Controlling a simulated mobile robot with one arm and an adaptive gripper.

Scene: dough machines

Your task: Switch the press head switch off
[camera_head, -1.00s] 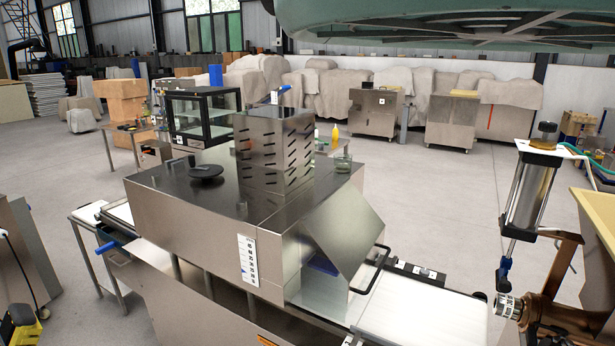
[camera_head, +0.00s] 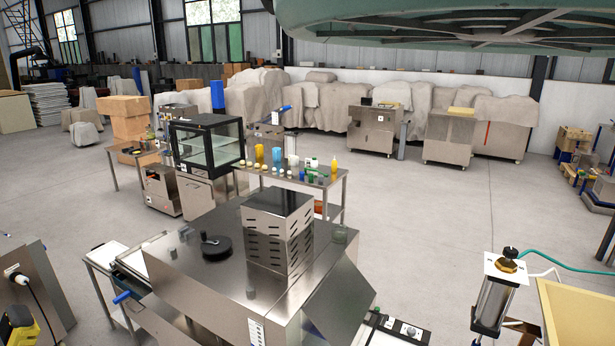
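A steel dough machine (camera_head: 220,285) with a slotted housing (camera_head: 279,225) on top fills the lower middle of the head view. A white labelled strip (camera_head: 257,331) on its front is cut off by the bottom edge. A panel with a round knob (camera_head: 408,331) shows at the bottom edge, right of the machine. I cannot tell which part is the press head switch, or its state. My gripper is not in view.
A steel table (camera_head: 330,185) with several cups and bottles stands behind the machine, beside a glass-fronted cabinet (camera_head: 207,145). A pale yellow bin (camera_head: 578,315) is at the lower right. Open grey floor (camera_head: 440,225) lies between the machine and the covered equipment at the back.

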